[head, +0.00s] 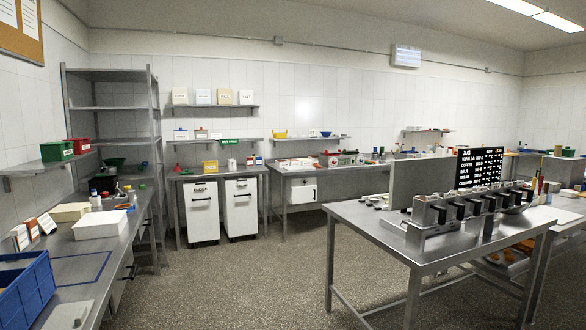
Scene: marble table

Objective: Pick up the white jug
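I cannot make out a white jug in the head view. A black board (479,168) with white lettering, headed with a word that looks like "JUG", stands on the steel table (385,238) at the right. A row of metal and black fittings (470,205) stands on that table in front of the board. Small pale items (376,199) lie near its far left corner, too small to identify. My gripper is not in view.
A steel counter (90,262) runs along the left with a blue crate (25,290) and a white box (100,224). Two white bins (203,212) (241,207) stand under the back bench. The speckled floor (250,280) between counter and table is clear.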

